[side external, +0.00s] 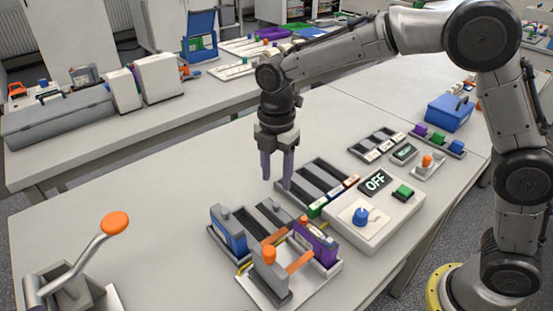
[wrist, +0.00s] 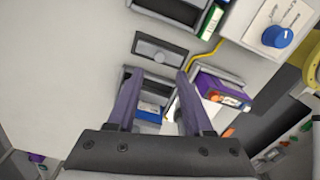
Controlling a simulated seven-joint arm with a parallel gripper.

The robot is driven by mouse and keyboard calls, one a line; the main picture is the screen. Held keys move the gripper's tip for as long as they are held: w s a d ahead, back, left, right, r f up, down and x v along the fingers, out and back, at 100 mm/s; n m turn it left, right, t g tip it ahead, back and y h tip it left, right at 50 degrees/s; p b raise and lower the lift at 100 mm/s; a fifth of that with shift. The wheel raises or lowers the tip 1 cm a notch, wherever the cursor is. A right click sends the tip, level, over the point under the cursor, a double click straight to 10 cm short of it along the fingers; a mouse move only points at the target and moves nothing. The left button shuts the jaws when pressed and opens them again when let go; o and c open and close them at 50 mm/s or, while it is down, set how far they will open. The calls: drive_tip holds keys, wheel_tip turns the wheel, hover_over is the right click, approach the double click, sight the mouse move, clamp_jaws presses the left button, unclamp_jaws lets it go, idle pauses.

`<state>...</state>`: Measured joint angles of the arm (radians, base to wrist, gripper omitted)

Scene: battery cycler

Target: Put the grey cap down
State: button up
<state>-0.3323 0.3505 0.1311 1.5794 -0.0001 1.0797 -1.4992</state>
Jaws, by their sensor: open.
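The grey cap (wrist: 150,43), a flat grey rectangle with a small knob, shows in the wrist view just beyond the fingertips. It appears to lie on the bench between the slotted rack and the fixture. In the side view a small grey knob (side external: 276,206) shows behind the fixture, probably on the cap. My gripper (side external: 276,184) is open, with its two purple fingers pointing down above this spot. The wrist view shows nothing between the fingers of my gripper (wrist: 157,78) at cap level.
The fixture holds a blue block (side external: 232,236) and a purple block (side external: 318,243), with an orange-knobbed lever (side external: 269,254). A slotted rack (side external: 322,178) and a control box (side external: 376,220) reading OFF stand behind and right. The bench to the left is clear up to an orange-knobbed lever (side external: 115,222).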

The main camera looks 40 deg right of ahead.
drive_tip(key=s+d+r+m+t, duration=0.3)
drive_tip(key=s+d+r+m, duration=0.6)
drive_tip(key=s+r, duration=0.2)
drive_tip(key=s+d+f+m+t, duration=0.1)
drive_tip(key=s+d+m, duration=0.1)
drive_tip(key=s+m, duration=0.4)
drive_tip(key=s+d+f+m+t, duration=0.1)
drive_tip(key=s+d+f+m, duration=0.1)
drive_tip(key=s+m, duration=0.4)
drive_tip(key=s+d, duration=0.1)
drive_tip(key=s, duration=0.1)
drive_tip(key=shift+s+d+t, duration=0.25)
drive_tip(key=shift+s+t, duration=0.05)
